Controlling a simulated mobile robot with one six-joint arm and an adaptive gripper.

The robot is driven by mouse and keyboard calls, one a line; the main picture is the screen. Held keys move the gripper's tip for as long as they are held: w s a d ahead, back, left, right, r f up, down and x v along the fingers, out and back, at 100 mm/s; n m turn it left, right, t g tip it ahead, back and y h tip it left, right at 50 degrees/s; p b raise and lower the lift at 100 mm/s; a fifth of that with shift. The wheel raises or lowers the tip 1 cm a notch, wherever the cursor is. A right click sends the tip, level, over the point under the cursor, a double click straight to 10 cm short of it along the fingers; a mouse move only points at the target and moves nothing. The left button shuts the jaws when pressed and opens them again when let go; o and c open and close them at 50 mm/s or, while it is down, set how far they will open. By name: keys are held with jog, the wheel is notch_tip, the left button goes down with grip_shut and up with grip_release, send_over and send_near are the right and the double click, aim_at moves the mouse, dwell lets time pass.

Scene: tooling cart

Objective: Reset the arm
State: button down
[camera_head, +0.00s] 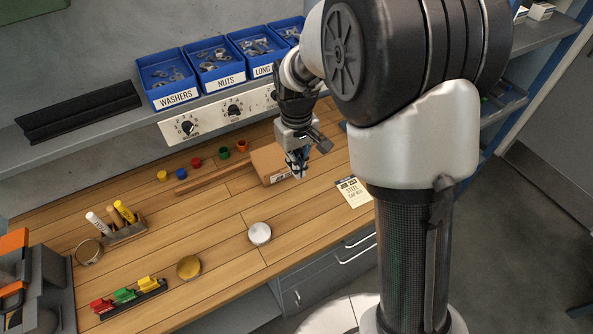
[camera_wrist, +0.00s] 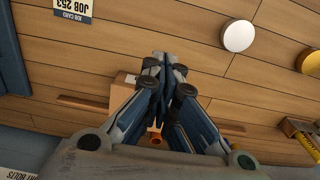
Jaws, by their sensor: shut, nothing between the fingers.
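My gripper (camera_head: 297,170) hangs above the back right of the wooden bench top, in front of a brown cardboard box (camera_head: 268,163). Its fingers point down and are shut with nothing between them. In the wrist view my gripper (camera_wrist: 165,75) fills the middle, fingers together, and hides part of the box (camera_wrist: 122,93). My arm reaches in from the right of the head view and hides part of the bench and shelf behind it.
Blue bins (camera_head: 168,80) of washers and nuts stand on the shelf behind. A white round lid (camera_head: 260,233) and a gold one (camera_head: 189,267) lie on the bench. A marker holder (camera_head: 124,231) stands left. A job card (camera_head: 354,192) lies right. The bench's middle is mostly clear.

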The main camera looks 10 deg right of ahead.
jog(key=s+d+r+m+t, duration=0.2)
jog(key=s+r, duration=0.8)
jog(key=r, duration=0.3)
jog(key=s+d+r+m+t, duration=0.1)
jog(key=s+r+t, duration=0.1)
jog(key=s, duration=1.2)
jog(key=shift+d+r+m+t, duration=0.3)
jog(key=shift+d, duration=0.1)
